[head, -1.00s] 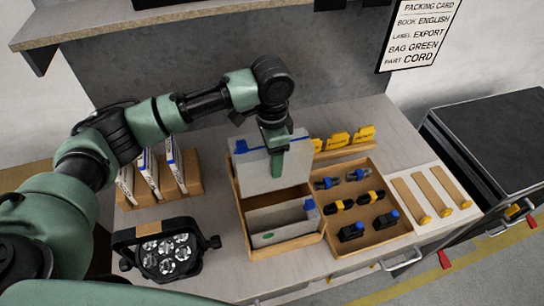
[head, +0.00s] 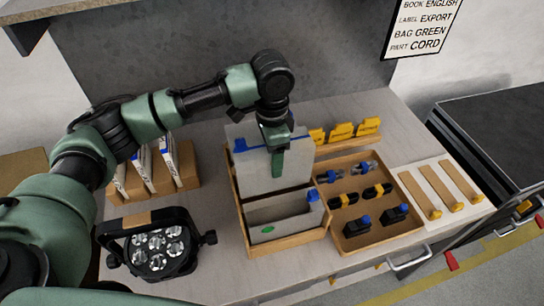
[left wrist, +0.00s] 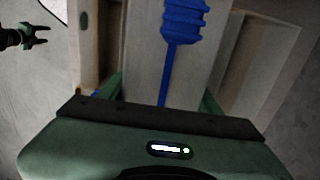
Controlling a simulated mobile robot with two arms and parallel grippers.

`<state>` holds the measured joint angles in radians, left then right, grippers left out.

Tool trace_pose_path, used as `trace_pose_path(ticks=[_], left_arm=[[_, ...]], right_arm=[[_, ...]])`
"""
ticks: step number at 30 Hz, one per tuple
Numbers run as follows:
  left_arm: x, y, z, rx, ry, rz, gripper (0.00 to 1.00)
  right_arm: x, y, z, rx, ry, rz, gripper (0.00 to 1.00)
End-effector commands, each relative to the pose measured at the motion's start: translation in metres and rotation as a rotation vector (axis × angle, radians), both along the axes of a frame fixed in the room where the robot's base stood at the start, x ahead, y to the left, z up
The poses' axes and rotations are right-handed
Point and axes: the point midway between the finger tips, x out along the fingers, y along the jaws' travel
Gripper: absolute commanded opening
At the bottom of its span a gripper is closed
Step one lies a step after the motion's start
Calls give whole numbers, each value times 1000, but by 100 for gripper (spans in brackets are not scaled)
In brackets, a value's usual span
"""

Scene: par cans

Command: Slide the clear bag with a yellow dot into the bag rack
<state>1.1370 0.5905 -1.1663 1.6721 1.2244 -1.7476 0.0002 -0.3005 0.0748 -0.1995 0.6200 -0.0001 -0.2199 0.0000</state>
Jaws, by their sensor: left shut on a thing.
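My left gripper (head: 277,165) is shut on a clear greyish bag (head: 250,173) with a blue strip along its top. It holds the bag upright over the rear part of the wooden bag rack (head: 291,241). The bag's lower edge is at the rack's rear slot; I cannot tell how deep it sits. No yellow dot shows on its visible face. A bag with a green dot (head: 292,228) and a blue slider stands in the front of the rack. In the left wrist view, my right gripper (left wrist: 45,35) appears at the upper left, open and empty.
A wooden tray (head: 379,241) of connectors adjoins the rack on the right. Yellow-tabbed pieces (head: 341,132) stand behind it. A black lamp (head: 157,250) is at front left, and boxes with booklets (head: 150,180) are at left. A packing card (head: 420,27) hangs behind.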

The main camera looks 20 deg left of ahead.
Motion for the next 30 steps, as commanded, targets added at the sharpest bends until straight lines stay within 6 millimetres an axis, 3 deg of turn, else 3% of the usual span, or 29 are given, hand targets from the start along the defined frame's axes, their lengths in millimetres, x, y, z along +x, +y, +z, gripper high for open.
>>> trace_pose_path(ticks=[18,30], left_arm=[[0,0,-42,0,1,1,28],[0,0,-46,-1,1,0,28]], right_arm=[[-1,-6,-5,-7,2,3,51],[0,-6,-5,-7,1,3,51]])
